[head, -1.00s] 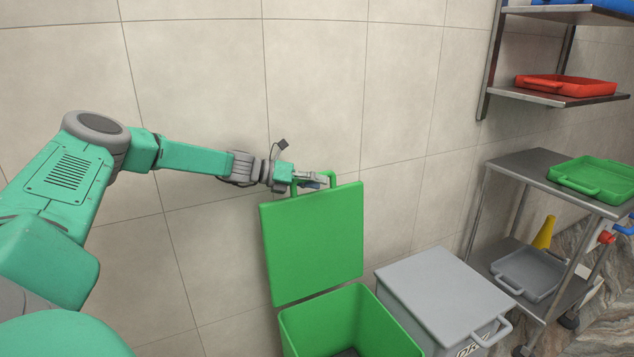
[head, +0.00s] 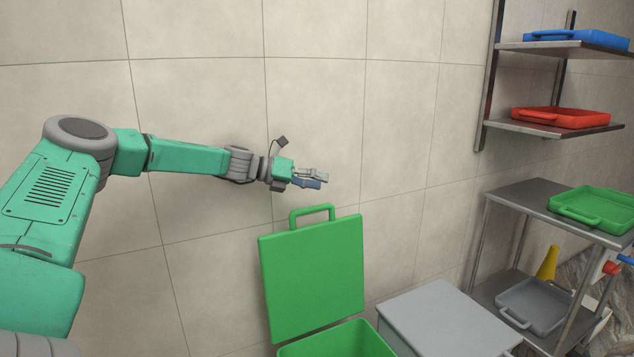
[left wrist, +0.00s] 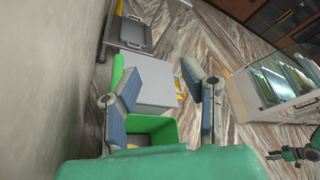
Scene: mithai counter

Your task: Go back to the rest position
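My left gripper (head: 318,179) is open and empty in front of the tiled wall. It is above the handle (head: 312,212) of the raised green lid and apart from it. In the left wrist view my left gripper (left wrist: 165,78) shows its two fingers spread wide with nothing held between them. The green lid (head: 312,275) stands upright at the back of the open green bin (head: 340,342). At the right edge of the left wrist view, a dark and green shape looks like my right gripper (left wrist: 288,153), too small to read its fingers.
A grey lidded bin (head: 440,315) stands right of the green bin. A metal shelf unit at right holds a green tray (head: 590,208), a grey tray (head: 533,305) and a yellow object (head: 547,263). Wall shelves hold a red tray (head: 560,117) and a blue tray (head: 575,39).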

